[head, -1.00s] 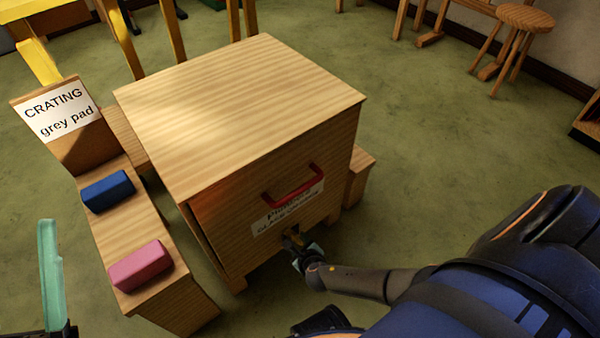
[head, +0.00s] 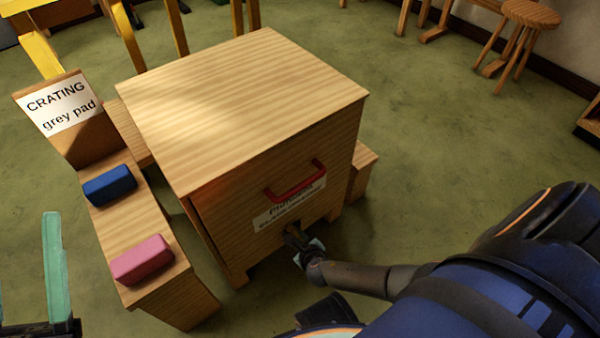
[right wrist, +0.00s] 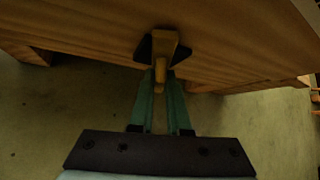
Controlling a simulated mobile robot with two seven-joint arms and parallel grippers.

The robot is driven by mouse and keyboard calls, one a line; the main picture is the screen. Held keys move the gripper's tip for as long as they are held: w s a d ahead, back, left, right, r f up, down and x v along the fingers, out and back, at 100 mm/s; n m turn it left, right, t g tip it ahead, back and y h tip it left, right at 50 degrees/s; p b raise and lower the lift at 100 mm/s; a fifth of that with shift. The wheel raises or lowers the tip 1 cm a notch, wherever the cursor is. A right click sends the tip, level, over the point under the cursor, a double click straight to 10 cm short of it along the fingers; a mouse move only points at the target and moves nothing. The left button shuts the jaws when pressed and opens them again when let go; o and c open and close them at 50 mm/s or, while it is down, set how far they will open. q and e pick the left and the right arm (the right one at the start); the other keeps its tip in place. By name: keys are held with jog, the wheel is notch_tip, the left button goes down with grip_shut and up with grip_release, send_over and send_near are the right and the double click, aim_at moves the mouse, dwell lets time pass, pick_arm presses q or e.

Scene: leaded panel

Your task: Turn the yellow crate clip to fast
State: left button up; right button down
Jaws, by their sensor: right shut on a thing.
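The wooden crate (head: 235,225) stands on the floor with a red handle (head: 296,181) and a printed label on its front. The yellow clip (right wrist: 163,48) sits on a dark plate at the crate's lower edge in the right wrist view, its narrow end pointing down between my fingers. In the head view the clip is small and mostly hidden by my right gripper (head: 303,244). That gripper, also in the right wrist view (right wrist: 161,80), is shut on the clip. My left gripper (head: 28,262) is at the left edge, its green fingers apart and empty, partly cut off.
A low wooden bench (head: 185,290) left of the crate holds a blue block (head: 110,185) and a pink block (head: 142,260). A sign (head: 58,105) reading "CRATING grey pad" stands at its far end. A stool (head: 528,14) is at the back right. Green floor right of the crate is clear.

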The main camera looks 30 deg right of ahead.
jog(key=shift+d+r+m+y+p, duration=0.2)
jog(key=shift+m+y+p, duration=0.1)
jog(key=shift+y+p, duration=0.3)
jog(key=shift+w+y, duration=0.1)
jog(key=shift+y, duration=0.3)
jog(key=shift+d+f+m+y, duration=0.1)
jog(key=shift+m+y, duration=0.6)
jog(key=shift+y, duration=0.2)
jog(key=c, duration=0.9)
grip_release()
